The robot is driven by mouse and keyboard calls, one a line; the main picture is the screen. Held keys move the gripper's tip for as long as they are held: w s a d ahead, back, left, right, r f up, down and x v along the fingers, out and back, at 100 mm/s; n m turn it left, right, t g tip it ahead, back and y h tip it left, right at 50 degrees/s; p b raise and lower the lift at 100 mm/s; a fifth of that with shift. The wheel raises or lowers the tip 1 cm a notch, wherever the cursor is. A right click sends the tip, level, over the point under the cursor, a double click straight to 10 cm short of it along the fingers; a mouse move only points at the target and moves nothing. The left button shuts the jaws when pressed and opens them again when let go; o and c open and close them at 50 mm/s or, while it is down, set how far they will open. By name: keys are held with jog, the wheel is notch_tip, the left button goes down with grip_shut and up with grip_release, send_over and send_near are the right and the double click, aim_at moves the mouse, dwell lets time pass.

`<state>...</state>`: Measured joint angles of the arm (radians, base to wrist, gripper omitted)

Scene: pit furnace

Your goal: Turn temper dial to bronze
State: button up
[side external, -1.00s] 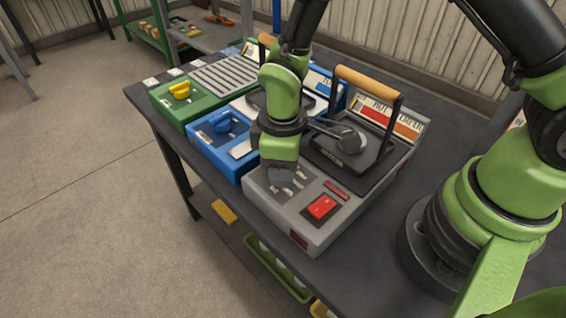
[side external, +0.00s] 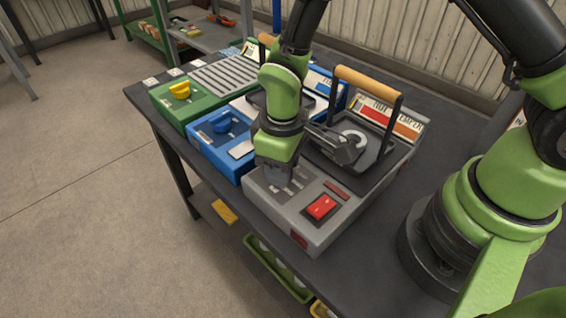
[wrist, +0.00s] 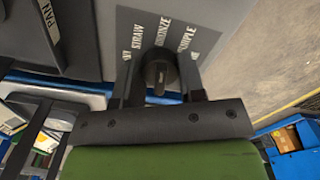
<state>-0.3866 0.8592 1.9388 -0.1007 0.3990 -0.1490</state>
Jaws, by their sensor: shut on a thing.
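The temper dial (wrist: 160,66) is a dark round knob on the grey unit (side external: 262,200), which has a "TEMPER" sign on its back panel. In the wrist view, pale labels STRAW, BRONZE and PURPLE fan out beyond the dial, with one more at the left partly hidden. BRONZE stands almost straight above the knob. My gripper (side external: 277,172) points down over the front left of the grey unit. It is shut on the dial, with one finger on each side of it in the wrist view (wrist: 161,80). Which label the dial's mark points to is unclear.
A red switch (side external: 321,207) sits right of my gripper on the same unit.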

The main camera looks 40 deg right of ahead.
jog(key=o, duration=0.9)
jog(key=shift+o, duration=0.2)
jog(key=shift+r, duration=0.1)
notch_tip(320, 180, up, 9)
jog(key=shift+r, duration=0.4)
jog(key=shift+r, duration=0.25)
notch_tip(320, 180, up, 6)
jog(key=r+m+t+y, duration=0.1)
jog(key=m+t, duration=0.1)
send_over(301, 173)
jog(key=s+d+r+m+t, duration=0.2)
jog(key=s+d+r+m, duration=0.1)
jog(key=s, duration=0.3)
jog(key=s+d+r+m+t+y, duration=0.1)
jog(key=s+d+r+m+t, duration=0.1)
jog(key=s+r+m+t, duration=0.1)
jog(key=s+r+m, duration=0.1)
jog(key=s+r, duration=0.1)
jog(key=s, duration=0.1)
jog(key=shift+d+r, duration=0.25)
jog(key=shift+d, duration=0.15)
